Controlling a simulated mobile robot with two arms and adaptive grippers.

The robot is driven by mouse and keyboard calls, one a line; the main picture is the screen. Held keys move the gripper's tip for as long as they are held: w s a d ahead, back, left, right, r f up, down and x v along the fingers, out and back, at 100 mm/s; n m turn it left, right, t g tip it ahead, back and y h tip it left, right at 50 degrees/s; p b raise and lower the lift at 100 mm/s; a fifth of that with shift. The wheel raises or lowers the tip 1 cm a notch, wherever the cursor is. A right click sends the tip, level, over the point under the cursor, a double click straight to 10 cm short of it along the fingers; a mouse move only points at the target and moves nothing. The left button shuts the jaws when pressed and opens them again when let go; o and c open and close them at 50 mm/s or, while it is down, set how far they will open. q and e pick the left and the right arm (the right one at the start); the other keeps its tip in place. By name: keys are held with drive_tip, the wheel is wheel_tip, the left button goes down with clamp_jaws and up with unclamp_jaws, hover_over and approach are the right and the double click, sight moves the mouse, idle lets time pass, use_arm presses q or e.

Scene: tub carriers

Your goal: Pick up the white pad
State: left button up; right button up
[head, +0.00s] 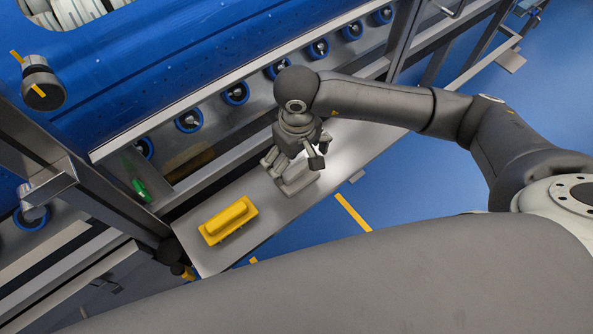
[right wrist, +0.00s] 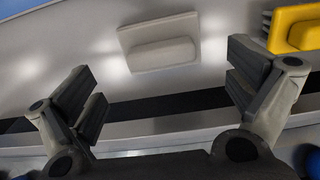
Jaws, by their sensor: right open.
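The white pad (right wrist: 160,45) is a pale block with a raised grip on a flat base. In the right wrist view it lies on the metal shelf (right wrist: 60,60), ahead of and between my spread fingers. In the head view the pad (head: 298,182) shows just below my right gripper (head: 295,160), partly hidden by the fingers. My right gripper is open, pointing down at the shelf, and it also shows in the right wrist view (right wrist: 165,90). Nothing is between its fingers. My left gripper is not in view.
A yellow pad (head: 228,220) lies on the same shelf to the left, and in the right wrist view it is at the upper right (right wrist: 295,28). A blue machine with rollers (head: 236,93) and a metal frame stands behind the shelf. Blue floor (head: 330,225) is open in front.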

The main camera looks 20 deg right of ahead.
sight(297, 169)
drive_tip(key=shift+f, duration=0.65)
wheel_tip(297, 169, down, 3)
drive_tip(key=shift+s+f+p, duration=0.1)
drive_tip(key=shift+f+p, duration=0.1)
drive_tip(key=shift+p, duration=0.4)
drive_tip(key=shift+f, duration=0.3)
drive_tip(key=shift+c, duration=1.3)
drive_tip(key=c, duration=0.5)
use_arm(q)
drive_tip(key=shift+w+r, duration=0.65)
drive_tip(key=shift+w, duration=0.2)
use_arm(e)
drive_tip(key=shift+f, duration=0.1)
drive_tip(key=c, duration=0.5)
